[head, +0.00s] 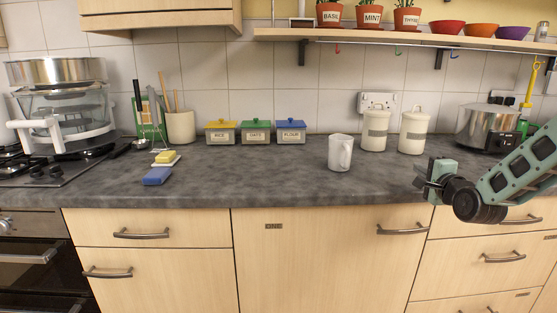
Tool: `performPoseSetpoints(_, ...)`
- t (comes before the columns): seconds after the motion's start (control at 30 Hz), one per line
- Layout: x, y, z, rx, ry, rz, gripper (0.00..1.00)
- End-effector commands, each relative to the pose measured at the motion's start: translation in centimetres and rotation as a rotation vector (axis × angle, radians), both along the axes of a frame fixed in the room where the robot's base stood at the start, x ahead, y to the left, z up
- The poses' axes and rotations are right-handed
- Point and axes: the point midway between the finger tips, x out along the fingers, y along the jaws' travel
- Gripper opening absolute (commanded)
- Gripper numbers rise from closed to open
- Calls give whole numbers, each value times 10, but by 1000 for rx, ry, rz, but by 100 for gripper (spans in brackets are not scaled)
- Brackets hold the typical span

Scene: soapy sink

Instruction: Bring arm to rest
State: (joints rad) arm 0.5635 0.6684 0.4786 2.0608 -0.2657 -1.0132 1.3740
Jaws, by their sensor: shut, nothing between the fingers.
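My gripper (428,184) is at the right of the head view, in front of the counter's front edge. It is shut and holds nothing. My arm comes in from the right edge of the view, with its dark wrist joint just behind the gripper.
Two lidded cream canisters (374,131) and a metal pot (482,126) stand at the back right. Three labelled boxes (256,132) stand at the back middle. A blue sponge (157,176) lies near the front left. Cabinet drawers (487,257) with handles lie below my arm. The counter's front middle is clear.

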Motion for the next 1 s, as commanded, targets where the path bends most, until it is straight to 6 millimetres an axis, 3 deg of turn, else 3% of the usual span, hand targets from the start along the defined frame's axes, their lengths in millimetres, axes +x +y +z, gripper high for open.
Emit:
performPoseSetpoints(0.27, -10, 45, 2, -118, 98, 77, 0)
performPoseSetpoints(0.47, -32, 99, 5, -282, 215, 188, 0)
performPoseSetpoints(0.57, -53, 133, 6, -398, 289, 273, 0)
performPoseSetpoints(0.67, -86, 172, 8, -550, 375, 390, 0)
performPoseSetpoints(0.77, -139, 216, 13, -751, 471, 561, 0)
performPoseSetpoints(0.9, -233, 255, 19, -1049, 589, 845, 0)
performPoseSetpoints(1.0, -303, 268, 27, -1240, 646, 1063, 0)
